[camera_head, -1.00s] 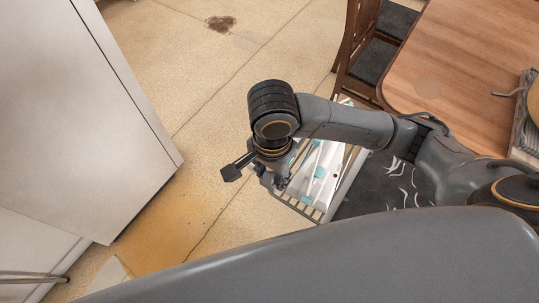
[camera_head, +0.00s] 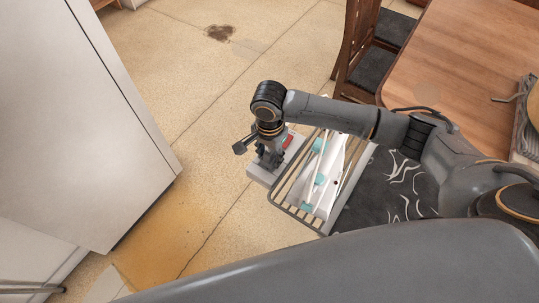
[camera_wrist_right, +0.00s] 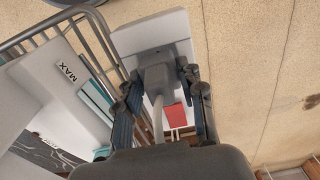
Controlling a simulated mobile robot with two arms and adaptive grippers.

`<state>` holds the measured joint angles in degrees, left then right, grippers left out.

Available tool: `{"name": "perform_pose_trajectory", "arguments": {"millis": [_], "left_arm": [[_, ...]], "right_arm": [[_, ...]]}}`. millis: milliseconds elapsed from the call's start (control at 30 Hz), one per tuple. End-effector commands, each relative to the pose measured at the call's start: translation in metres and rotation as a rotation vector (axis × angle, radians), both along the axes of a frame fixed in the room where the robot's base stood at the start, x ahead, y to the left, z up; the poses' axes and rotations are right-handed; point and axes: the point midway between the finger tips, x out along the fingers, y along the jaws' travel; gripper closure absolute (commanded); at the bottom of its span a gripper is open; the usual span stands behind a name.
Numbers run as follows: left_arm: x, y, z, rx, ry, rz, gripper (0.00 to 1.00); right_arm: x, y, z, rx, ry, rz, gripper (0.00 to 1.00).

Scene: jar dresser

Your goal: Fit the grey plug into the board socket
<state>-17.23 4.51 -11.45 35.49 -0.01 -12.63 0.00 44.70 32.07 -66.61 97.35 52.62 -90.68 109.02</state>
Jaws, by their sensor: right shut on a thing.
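The grey plug (camera_wrist_right: 155,79) sits between the fingers of my right gripper (camera_wrist_right: 163,75), which is shut on it. A pale cord runs from the plug back towards my wrist. The plug's front end is against a grey plate on the white board (camera_wrist_right: 126,40) in the right wrist view. The socket opening is hidden, and I cannot tell how deep the plug sits. In the head view my right gripper (camera_head: 268,160) is over the white board (camera_head: 258,173), hiding the plug. A red patch (camera_wrist_right: 175,117) shows on the board. My left gripper is out of view.
A slatted metal rack (camera_head: 297,212) holding white and teal items stands close beside the board. A dark patterned mat (camera_head: 375,196) lies to its right. A wooden table (camera_head: 475,50) and chair (camera_head: 350,50) are at the upper right. Floor (camera_head: 190,110) is open to the left.

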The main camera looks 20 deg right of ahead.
Motion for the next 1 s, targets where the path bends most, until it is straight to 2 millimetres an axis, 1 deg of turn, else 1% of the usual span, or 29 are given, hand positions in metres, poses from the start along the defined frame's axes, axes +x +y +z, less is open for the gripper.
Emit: {"name": "perform_pose_trajectory", "arguments": {"millis": [100,367,600,633,733,1000], "left_arm": [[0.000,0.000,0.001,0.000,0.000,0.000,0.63],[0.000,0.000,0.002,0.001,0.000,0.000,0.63],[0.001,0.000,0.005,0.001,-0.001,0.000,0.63],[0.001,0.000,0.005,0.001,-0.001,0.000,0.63],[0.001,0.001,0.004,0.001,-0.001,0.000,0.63],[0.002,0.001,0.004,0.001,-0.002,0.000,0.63]], "right_arm": [[0.000,0.000,-0.008,0.000,-0.002,0.000,0.93],[0.000,0.000,-0.009,0.001,-0.002,0.000,0.93],[0.000,0.001,-0.016,0.001,0.000,-0.001,0.93],[0.000,0.001,-0.017,0.001,0.000,-0.001,0.59],[-0.001,0.000,-0.018,0.001,0.001,0.000,0.39],[-0.001,0.000,-0.018,0.000,0.001,0.000,0.39]]}}
